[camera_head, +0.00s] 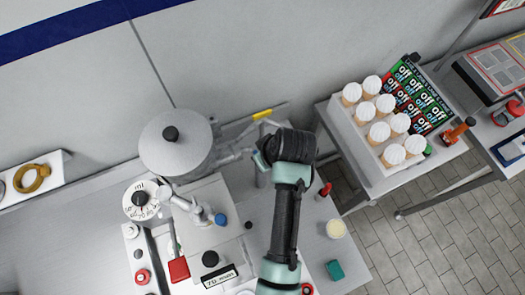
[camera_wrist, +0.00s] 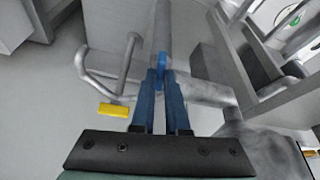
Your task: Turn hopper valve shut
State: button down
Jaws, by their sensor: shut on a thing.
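The hopper (camera_head: 172,148) is a round grey metal vessel with a black lid knob, at the left of centre in the head view. A metal pipe (camera_wrist: 205,92) with a small blue valve handle (camera_wrist: 162,62) shows in the wrist view. My gripper (camera_wrist: 161,76) has its two blue fingers closed at this blue handle. The fingers hide its lower part, so I cannot tell how far the valve is turned. In the head view my arm hides the fingertips and the valve.
A yellow-gripped bent metal handle (camera_wrist: 114,110) stands left of my fingers in the wrist view. A rack of cones (camera_head: 370,125) stands on a table at the right.

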jog(key=shift+r+m+t+h+p, duration=0.1)
jog(key=shift+m+t+h+p, duration=0.3)
jog(key=shift+m, duration=0.8)
jog(key=c, duration=0.9)
grip_release()
jog(key=b+v, duration=0.2)
jog(key=v, duration=1.1)
jog(key=shift+w+a+b, duration=0.1)
jog(key=shift+a+b, duration=0.05)
jog(key=shift+b, duration=0.15)
